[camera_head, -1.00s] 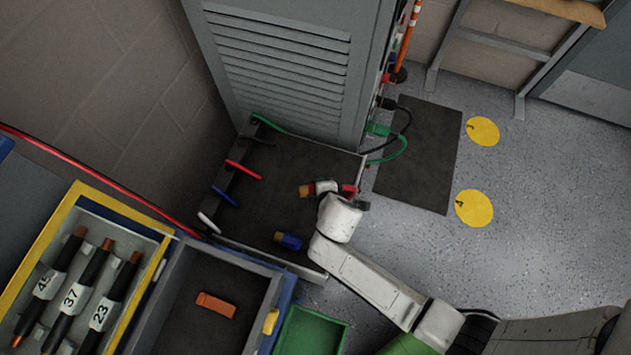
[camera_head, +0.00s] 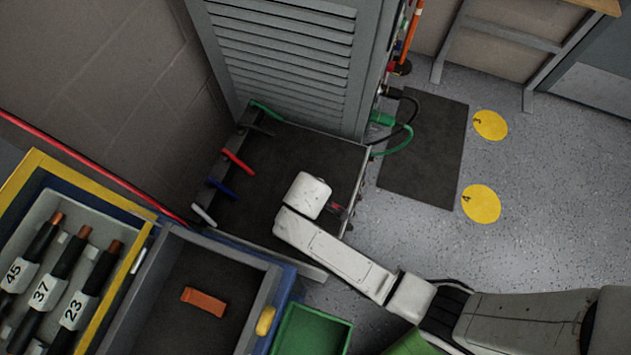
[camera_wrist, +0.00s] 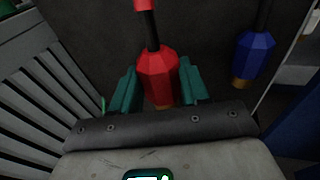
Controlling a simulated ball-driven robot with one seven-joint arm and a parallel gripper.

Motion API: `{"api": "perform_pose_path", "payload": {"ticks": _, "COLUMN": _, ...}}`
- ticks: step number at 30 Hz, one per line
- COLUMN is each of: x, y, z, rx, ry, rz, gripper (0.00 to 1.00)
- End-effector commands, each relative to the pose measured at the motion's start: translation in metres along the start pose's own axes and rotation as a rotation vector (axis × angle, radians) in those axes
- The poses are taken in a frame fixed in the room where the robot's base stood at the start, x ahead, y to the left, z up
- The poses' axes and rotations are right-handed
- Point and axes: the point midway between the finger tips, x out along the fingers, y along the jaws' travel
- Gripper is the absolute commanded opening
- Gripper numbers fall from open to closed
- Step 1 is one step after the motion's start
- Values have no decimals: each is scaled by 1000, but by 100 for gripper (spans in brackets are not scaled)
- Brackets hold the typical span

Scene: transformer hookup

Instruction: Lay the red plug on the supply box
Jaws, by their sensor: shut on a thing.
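The red plug (camera_wrist: 157,75) stands between the two teal fingers of my gripper (camera_wrist: 160,85) in the wrist view. The fingers are shut on it. A dark and red lead runs from its far end, and its copper-coloured end points towards my palm. In the head view my white wrist hides the gripper and most of the plug; a small red part (camera_head: 335,206) shows just right of the wrist. The dark-topped box (camera_head: 275,160) at the cabinet's foot, seemingly the supply box, lies below my wrist. A blue plug (camera_wrist: 254,55) is to the right in the wrist view.
The grey louvred cabinet (camera_head: 285,60) rises behind the box. Coloured bars, such as the red one (camera_head: 238,162), line the box's left edge. A drawer with an orange block (camera_head: 204,301) and a green bin (camera_head: 312,332) are in front. Dark matting (camera_head: 425,150) lies right.

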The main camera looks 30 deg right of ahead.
Motion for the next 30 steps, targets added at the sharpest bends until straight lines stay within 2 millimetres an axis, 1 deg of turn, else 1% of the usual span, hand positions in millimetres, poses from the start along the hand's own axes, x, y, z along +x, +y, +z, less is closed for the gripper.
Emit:
{"api": "perform_pose_path", "payload": {"ticks": 1, "x": 9, "y": -2, "z": -4, "rx": 0, "ry": 3, "rz": 1, "gripper": 0}}
{"api": "perform_pose_path", "payload": {"ticks": 7, "x": 23, "y": -7, "z": -16, "rx": -1, "ry": 3, "rz": 1, "gripper": 0}}
{"api": "perform_pose_path", "payload": {"ticks": 15, "x": 46, "y": -13, "z": -11, "rx": -1, "ry": 0, "rz": 1, "gripper": 0}}
{"api": "perform_pose_path", "payload": {"ticks": 21, "x": 54, "y": -16, "z": -10, "rx": -1, "ry": 1, "rz": 2, "gripper": 0}}
{"api": "perform_pose_path", "payload": {"ticks": 30, "x": 55, "y": -16, "z": -10, "rx": -1, "ry": 1, "rz": 1, "gripper": 0}}
